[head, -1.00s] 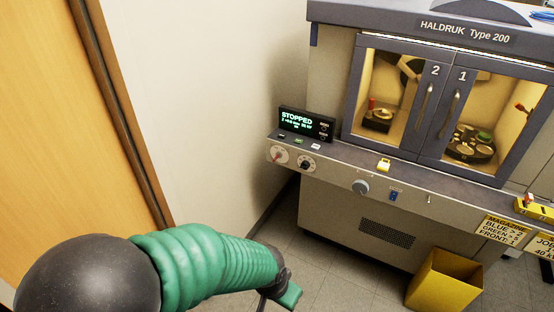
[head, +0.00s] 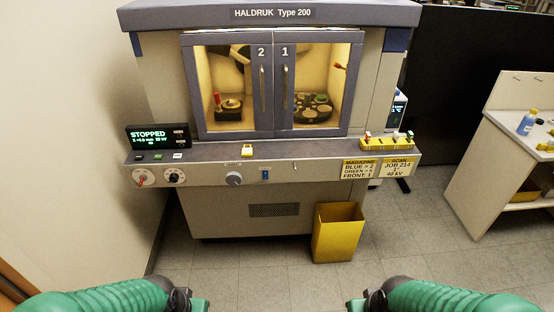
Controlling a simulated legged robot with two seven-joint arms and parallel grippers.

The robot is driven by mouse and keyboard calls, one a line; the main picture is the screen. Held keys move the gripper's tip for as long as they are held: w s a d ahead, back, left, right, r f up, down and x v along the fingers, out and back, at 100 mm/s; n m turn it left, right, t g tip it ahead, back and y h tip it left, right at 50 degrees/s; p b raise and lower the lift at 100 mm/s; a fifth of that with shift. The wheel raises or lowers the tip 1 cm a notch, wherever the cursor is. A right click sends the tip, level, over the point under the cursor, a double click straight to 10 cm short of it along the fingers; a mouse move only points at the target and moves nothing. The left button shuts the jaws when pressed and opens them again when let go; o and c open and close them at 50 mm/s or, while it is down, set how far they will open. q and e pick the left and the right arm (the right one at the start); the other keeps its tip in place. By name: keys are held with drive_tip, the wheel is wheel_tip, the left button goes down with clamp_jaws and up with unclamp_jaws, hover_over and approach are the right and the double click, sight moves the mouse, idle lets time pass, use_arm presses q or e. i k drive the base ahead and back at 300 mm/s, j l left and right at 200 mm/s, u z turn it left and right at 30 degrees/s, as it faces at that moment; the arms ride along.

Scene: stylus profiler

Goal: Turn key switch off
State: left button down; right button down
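The grey HALDRUK Type 200 machine (head: 330,172) stands ahead, with a control strip along its front. At the strip's left end are a round white dial with a red pointer (head: 141,179) and a dial with a black knob (head: 175,177). A grey round knob (head: 234,179) and a blue switch (head: 265,174) sit further right. The labels are too small to tell which is the key switch. The display (head: 152,136) reads STOPPED. My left gripper (head: 199,304) and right gripper (head: 356,304) are at the bottom edge, away from the panel; their fingers are mostly cut off.
A yellow bin (head: 337,235) stands on the floor before the machine's right part. A yellow rack (head: 387,143) with small items sits on the right ledge. A white bench (head: 470,170) is at the right, a wall (head: 60,120) at the left.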

sight(143, 178)
drive_tip(key=i+j+z, duration=0.1)
drive_tip(key=j, duration=0.3)
drive_tip(key=i+j, duration=0.2)
drive_tip(key=j, duration=0.15)
drive_tip(key=i+j+z, duration=0.15)
drive_tip(key=j, duration=0.25)
drive_tip(key=i+j+z, duration=0.1)
drive_tip(key=j, duration=0.3)
